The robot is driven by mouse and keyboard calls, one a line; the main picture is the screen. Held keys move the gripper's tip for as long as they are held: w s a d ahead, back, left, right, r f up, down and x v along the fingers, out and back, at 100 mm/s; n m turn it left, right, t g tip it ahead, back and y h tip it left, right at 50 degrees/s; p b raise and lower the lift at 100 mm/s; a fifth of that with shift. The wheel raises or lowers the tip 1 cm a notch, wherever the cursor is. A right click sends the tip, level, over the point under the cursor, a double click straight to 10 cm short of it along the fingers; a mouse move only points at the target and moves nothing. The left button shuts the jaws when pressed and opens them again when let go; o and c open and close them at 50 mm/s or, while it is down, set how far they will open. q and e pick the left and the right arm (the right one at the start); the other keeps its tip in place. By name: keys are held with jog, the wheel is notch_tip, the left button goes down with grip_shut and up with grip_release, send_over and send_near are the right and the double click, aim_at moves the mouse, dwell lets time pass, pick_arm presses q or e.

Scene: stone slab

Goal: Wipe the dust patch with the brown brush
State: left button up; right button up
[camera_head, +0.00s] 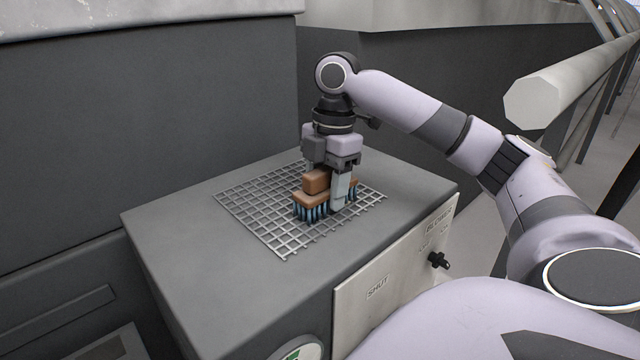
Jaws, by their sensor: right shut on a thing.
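The brown brush (317,184) has a brown block handle, a brown base and blue bristles pointing down. It stands on a metal grid (262,222) set in the top of a grey stone-like block, with its bristles at the grid. My right gripper (330,185) points down and is shut on the brush from above. One pale finger shows at the near right side of the brush. The gripper hides part of the brush and of the grid behind it. I cannot make out a dust patch. My left gripper is not in view.
The grey block (200,270) has a pale front panel (395,280) marked SHUT and BLOWER, with a black knob (438,261). A dark wall (150,120) rises behind on the left. A thick pale rail (570,85) runs at the upper right. The block's near left top is clear.

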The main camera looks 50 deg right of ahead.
jog(key=shift+s+a+f, duration=0.1)
jog(key=shift+s, duration=0.7)
jog(key=shift+s+a+f, duration=0.1)
jog(key=shift+s, duration=0.7)
jog(key=shift+s+d+r, duration=0.1)
jog(key=shift+d, duration=0.85)
jog(key=shift+w+d+r, duration=0.1)
jog(key=shift+w, duration=1)
jog(key=shift+w+d+r, duration=0.1)
jog(key=shift+w, duration=0.95)
jog(key=shift+w+d+f, duration=0.1)
jog(key=shift+w+d, duration=0.05)
jog(key=shift+w, duration=0.8)
jog(key=shift+w+d+f, duration=0.1)
jog(key=shift+w, duration=0.8)
jog(key=shift+s+d, duration=0.15)
jog(key=shift+d, duration=0.8)
jog(key=shift+s+a+b, duration=0.15)
jog(key=shift+s+b, duration=0.15)
jog(key=shift+s, duration=0.9)
jog(key=shift+s+a+b, duration=0.1)
jog(key=shift+s+b, duration=0.2)
jog(key=shift+s, duration=0.9)
jog(key=shift+s+a+b, duration=0.2)
jog(key=shift+s+b, duration=0.35)
jog(key=shift+s, duration=0.95)
jog(key=shift+r, duration=0.15)
jog(key=shift+r, duration=0.1)
